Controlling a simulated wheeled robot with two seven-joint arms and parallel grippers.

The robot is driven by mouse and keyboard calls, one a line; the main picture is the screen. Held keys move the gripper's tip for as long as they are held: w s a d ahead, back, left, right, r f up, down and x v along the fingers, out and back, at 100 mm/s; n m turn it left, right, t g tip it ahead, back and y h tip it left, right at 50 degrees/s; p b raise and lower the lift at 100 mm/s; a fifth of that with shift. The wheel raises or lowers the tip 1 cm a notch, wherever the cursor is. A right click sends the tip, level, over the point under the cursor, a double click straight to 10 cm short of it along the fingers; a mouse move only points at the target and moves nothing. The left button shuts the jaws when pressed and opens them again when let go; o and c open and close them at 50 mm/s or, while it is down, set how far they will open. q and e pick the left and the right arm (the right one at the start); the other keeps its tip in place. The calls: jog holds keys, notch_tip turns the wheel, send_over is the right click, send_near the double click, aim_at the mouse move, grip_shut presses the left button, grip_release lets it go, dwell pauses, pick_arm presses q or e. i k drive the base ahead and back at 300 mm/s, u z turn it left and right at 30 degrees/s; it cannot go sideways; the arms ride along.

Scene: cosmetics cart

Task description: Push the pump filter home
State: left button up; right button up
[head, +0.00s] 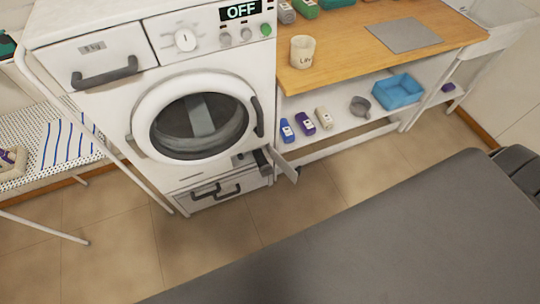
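The white washing machine (185,100) stands at the left centre, its round door shut. At its lower right front, a small white flap (285,165) stands open, swung out to the right. Beside the flap, a dark grey part (262,160) that looks like the pump filter sticks out of the machine front. It is small in this view, and I cannot tell how deep it sits. Neither of my grippers shows in the head view.
The display (240,10) reads OFF. A shut drawer (222,190) is below the flap. A wooden counter (350,60) holds a cup (302,51); its lower shelf carries bottles and a blue bin (398,91). A perforated rack (55,135) stands left. The tiled floor (200,235) ahead is clear.

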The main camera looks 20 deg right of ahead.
aim_at(261, 160)
jog(key=z, duration=3)
jog(key=i, duration=2.2)
jog(key=u, duration=2.9)
